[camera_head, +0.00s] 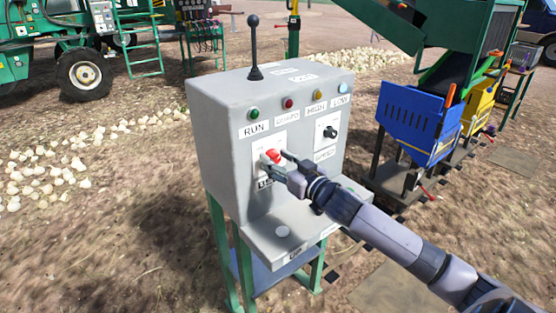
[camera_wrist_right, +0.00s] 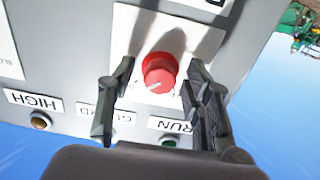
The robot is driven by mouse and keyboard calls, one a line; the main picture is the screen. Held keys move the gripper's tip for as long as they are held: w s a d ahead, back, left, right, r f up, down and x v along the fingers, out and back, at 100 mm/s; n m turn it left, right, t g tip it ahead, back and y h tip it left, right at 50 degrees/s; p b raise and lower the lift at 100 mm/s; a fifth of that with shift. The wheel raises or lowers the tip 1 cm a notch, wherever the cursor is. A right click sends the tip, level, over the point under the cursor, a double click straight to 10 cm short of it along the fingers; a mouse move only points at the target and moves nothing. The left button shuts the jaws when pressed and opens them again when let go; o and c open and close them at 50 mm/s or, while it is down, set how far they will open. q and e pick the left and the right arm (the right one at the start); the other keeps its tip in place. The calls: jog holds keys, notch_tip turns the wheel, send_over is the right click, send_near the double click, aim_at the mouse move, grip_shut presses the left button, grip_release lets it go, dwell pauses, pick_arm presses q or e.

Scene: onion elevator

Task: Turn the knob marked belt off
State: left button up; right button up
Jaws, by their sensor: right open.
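The red knob (camera_head: 272,156) sits on a white plate on the front of the grey control box (camera_head: 215,140). In the right wrist view the same red knob (camera_wrist_right: 159,72) shows a pale pointer mark on its face. My right gripper (camera_head: 276,164) is at the knob, with one finger on each side of it. In the right wrist view the fingers of my right gripper (camera_wrist_right: 160,78) are open, with a gap to the knob on both sides. The label below the knob is mostly hidden by the gripper. My left gripper is not in view.
A black knob (camera_head: 330,131) is on the box to the right. Coloured lamps run along the top, with the RUN label (camera_head: 254,129) under the green one. A black lever (camera_head: 254,50) stands on top. A grey shelf (camera_head: 285,230) juts out below. A blue bin (camera_head: 418,118) stands at right.

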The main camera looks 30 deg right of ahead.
grip_shut()
dwell(0.6)
jog(key=n+p, duration=0.2)
jog(key=n, duration=0.1)
jog(key=shift+r+n, duration=0.1)
jog(key=shift+n, duration=0.2)
jog(key=n+p, duration=0.1)
jog(key=n, duration=0.3)
jog(key=shift+n+p, duration=0.3)
jog(key=shift+p, duration=0.1)
jog(key=n+p, duration=0.1)
jog(key=n, duration=0.3)
jog(key=n+p, duration=0.1)
jog(key=n, duration=0.4)
jog(key=shift+n, duration=0.4)
